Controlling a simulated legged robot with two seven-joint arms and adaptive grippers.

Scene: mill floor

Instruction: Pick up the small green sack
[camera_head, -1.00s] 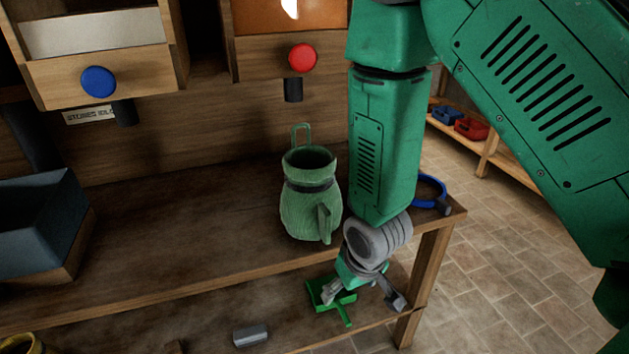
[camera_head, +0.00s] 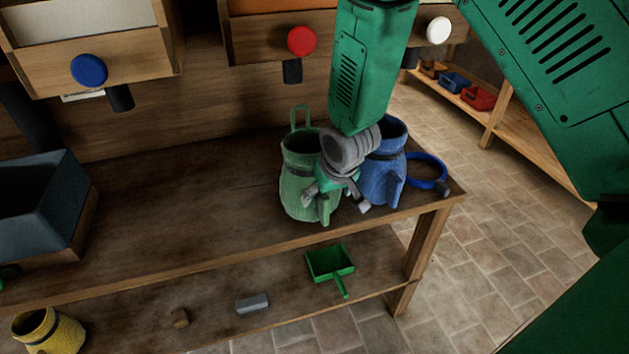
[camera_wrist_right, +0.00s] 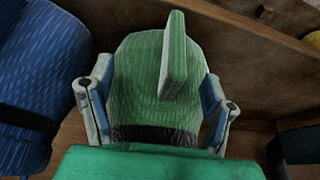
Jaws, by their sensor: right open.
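The small green sack (camera_head: 297,188) stands upright on the wooden bench, with a dark band near its open top and a flap on its front. My right gripper (camera_head: 334,200) is open at the sack's right front side in the head view. In the right wrist view the green sack (camera_wrist_right: 138,85) fills the space between the two spread fingers of my right gripper (camera_wrist_right: 157,110). I cannot tell whether the fingers touch it. My left gripper is not in view.
A blue sack (camera_head: 388,172) stands close on the right, partly behind my gripper, with a blue ring (camera_head: 428,172) beyond it. A green scoop (camera_head: 332,263), grey block (camera_head: 252,303) and yellow sack (camera_head: 48,335) are on the lower shelf.

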